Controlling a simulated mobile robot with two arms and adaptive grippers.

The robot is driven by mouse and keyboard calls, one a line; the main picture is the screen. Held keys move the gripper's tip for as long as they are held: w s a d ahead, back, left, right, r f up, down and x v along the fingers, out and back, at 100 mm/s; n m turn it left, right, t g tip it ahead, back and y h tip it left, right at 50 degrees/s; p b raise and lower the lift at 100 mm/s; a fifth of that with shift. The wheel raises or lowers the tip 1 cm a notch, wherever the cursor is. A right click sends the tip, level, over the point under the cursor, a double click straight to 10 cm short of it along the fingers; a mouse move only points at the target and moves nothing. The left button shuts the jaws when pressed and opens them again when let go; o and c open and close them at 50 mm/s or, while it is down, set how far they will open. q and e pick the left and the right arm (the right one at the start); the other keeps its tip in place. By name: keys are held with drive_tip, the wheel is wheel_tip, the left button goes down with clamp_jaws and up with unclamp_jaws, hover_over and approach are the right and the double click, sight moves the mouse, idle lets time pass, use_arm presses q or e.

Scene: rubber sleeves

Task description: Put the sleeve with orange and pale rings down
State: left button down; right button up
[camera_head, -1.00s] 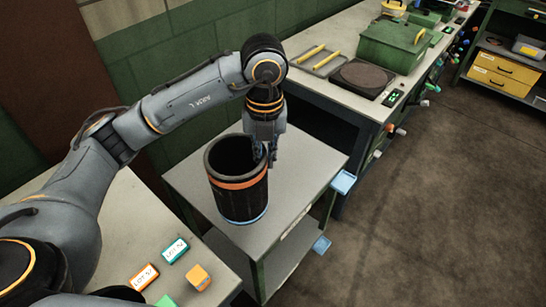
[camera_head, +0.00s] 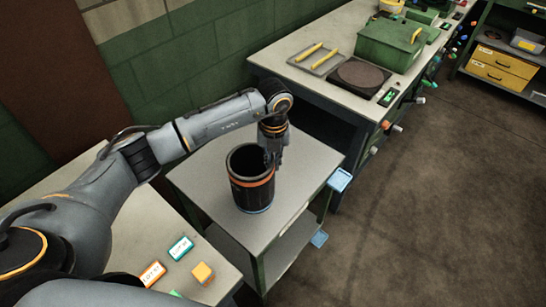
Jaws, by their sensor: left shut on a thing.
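The sleeve (camera_head: 251,197) is a dark, open-topped cylinder with an orange ring round its upper part and a pale ring at its base. It is upright at the small grey-topped table (camera_head: 210,185); its base looks to be at the tabletop, but I cannot tell for certain that it touches. My left gripper (camera_head: 273,160) is shut on the sleeve's right rim, pointing down from above. Its fingertips are partly hidden by the wall. My right gripper is not in view.
A bench (camera_head: 290,68) behind holds a green box (camera_head: 388,45), a dark round plate (camera_head: 360,75) and a tray with yellow bars (camera_head: 318,58). Small labelled blocks (camera_head: 181,248) lie on the near-left table. The small table's top is clear around the sleeve.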

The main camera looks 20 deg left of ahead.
use_arm(q)
drive_tip(key=c, duration=1.8)
unclamp_jaws()
drive_tip(key=shift+f, duration=0.15)
drive_tip(key=shift+c, duration=0.2)
drive_tip(key=o, duration=0.3)
drive_tip(key=shift+o, duration=0.4)
wheel_tip(320, 180, up, 11)
drive_tip(key=b, duration=0.4)
drive_tip(key=shift+d, duration=0.1)
drive_tip(key=shift+r, duration=0.7)
